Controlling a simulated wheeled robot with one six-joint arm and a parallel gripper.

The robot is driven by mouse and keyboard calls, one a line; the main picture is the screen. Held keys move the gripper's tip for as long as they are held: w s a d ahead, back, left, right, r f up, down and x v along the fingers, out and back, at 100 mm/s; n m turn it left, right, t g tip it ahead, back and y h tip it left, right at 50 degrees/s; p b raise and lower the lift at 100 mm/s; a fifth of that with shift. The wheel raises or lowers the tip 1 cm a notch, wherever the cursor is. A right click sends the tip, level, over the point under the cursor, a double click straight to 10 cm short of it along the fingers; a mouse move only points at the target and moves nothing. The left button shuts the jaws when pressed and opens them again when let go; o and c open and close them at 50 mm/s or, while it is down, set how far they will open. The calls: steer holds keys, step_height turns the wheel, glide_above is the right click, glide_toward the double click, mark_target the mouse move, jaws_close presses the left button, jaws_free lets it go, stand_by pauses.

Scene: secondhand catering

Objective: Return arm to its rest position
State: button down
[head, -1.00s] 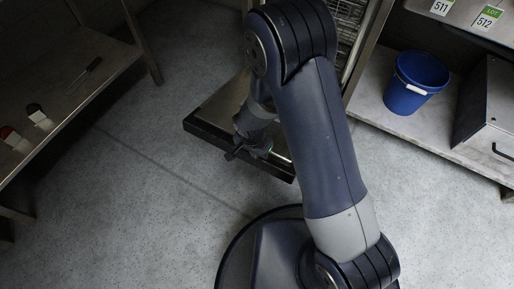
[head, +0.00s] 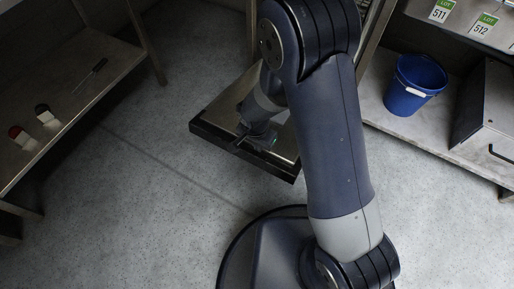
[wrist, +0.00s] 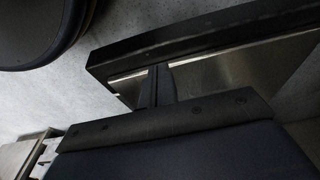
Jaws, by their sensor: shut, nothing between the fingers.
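My arm reaches up and over in the head view, with its end hanging over an open, dark-edged metal door (head: 225,106). My gripper (head: 241,141) is small and partly merged with the dark door edge there. In the wrist view my gripper's fingers (wrist: 157,84) are together and empty, in front of the door's dark rim and metal inner face (wrist: 225,72). Whether the fingers touch the door cannot be told.
At right a shelf (head: 385,112) holds a blue bucket (head: 415,84) and a metal box (head: 490,112). Speckled floor is clear at left.

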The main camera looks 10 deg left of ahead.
step_height(320, 180, up, 7)
steer(key=s+p, duration=0.1)
steer(key=s, duration=0.1)
steer(key=shift+a+f+p, duration=0.15)
steer(key=shift+a+p, duration=0.2)
steer(key=shift+a, duration=0.05)
steer(key=shift+f, duration=0.1)
steer(key=b, duration=0.4)
glide_above(259, 158)
step_height(259, 158, down, 9)
steer(key=shift+d+f, duration=0.1)
steer(key=f+b, duration=0.2)
steer(key=f, duration=0.1)
steer(key=shift+s+f, duration=0.2)
steer(key=shift+f, duration=0.1)
steer(key=shift+a+f, duration=0.2)
steer(key=shift+f, duration=0.2)
steer(key=shift+w+r+p, duration=0.1)
steer(key=shift+r+p, duration=0.3)
steer(key=shift+r, duration=0.2)
steer(key=shift+d, duration=0.1)
